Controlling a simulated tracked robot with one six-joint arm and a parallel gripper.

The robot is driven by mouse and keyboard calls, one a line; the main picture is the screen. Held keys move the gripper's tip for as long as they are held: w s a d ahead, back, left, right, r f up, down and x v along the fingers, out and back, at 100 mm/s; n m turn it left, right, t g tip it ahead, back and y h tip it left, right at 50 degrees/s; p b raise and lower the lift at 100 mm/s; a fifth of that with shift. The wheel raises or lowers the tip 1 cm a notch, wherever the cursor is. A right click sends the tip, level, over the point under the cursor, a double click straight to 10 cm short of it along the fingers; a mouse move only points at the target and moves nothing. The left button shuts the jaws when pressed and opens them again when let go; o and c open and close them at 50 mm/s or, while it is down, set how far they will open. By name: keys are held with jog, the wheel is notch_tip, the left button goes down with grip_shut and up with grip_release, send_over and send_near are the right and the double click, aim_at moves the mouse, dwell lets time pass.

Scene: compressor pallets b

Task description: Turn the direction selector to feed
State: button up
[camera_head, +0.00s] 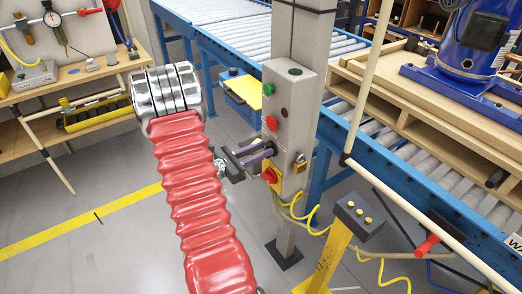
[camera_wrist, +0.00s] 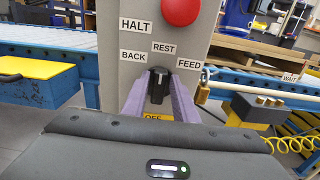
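The direction selector (camera_wrist: 158,84) is a black knob on the grey control box (camera_head: 283,110), pointing roughly upward at the REST label (camera_wrist: 163,48). The BACK label (camera_wrist: 132,56) is at its left and the FEED label (camera_wrist: 188,64) at its right. In the wrist view my gripper (camera_wrist: 159,92) has one purple finger on each side of the knob. I cannot tell whether the fingers press on it. In the head view my gripper (camera_head: 266,152) reaches the box from the left, and the selector is hidden there.
A red button (camera_wrist: 181,10) sits above the selector. A pedestal button box (camera_head: 359,220) stands at the right. Blue roller conveyors (camera_head: 322,165) run behind the post. Floor at the left is clear.

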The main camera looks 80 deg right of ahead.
jog(key=shift+d, duration=0.1)
grip_shut()
jog(key=shift+m, duration=0.4)
jog(key=m, duration=0.5)
jog(key=a+m, duration=0.1)
jog(key=m, duration=0.2)
jog(key=shift+s+f, duration=0.25)
jog(key=shift+s, duration=0.15)
dwell(0.3)
jog(key=shift+o, duration=1.5)
grip_release()
jog(key=shift+w, duration=0.1)
